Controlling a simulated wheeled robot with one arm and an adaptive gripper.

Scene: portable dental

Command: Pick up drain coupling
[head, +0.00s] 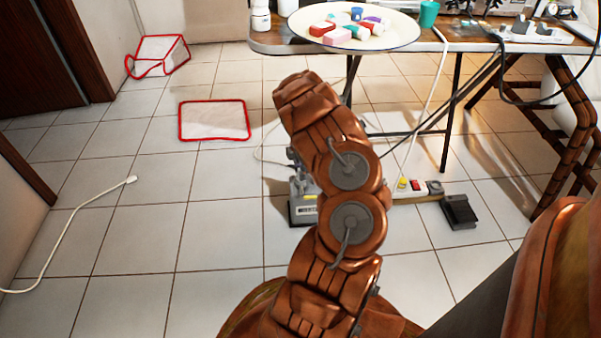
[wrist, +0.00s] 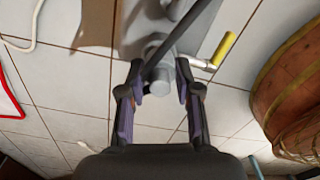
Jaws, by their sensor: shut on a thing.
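The drain coupling appears to be the short grey cylindrical piece (wrist: 157,78) at the end of a grey body in the wrist view. My gripper (wrist: 158,90) has one finger on each side of it and is shut on it, with a visible gap between the fingertips where the coupling sits. A dark bar crosses above the coupling and hides part of it. In the head view my arm hides the gripper and the coupling. Part of a grey floor unit (head: 303,208) with a label shows beside my arm.
A yellow-handled metal fitting (wrist: 224,50) sticks out right of the coupling. A black pedal (head: 459,212) and a power strip (head: 412,187) lie on the tiles to the right. A folding table (head: 273,42) stands behind. A red-edged mat (head: 214,120) and a white cable (head: 75,220) lie left.

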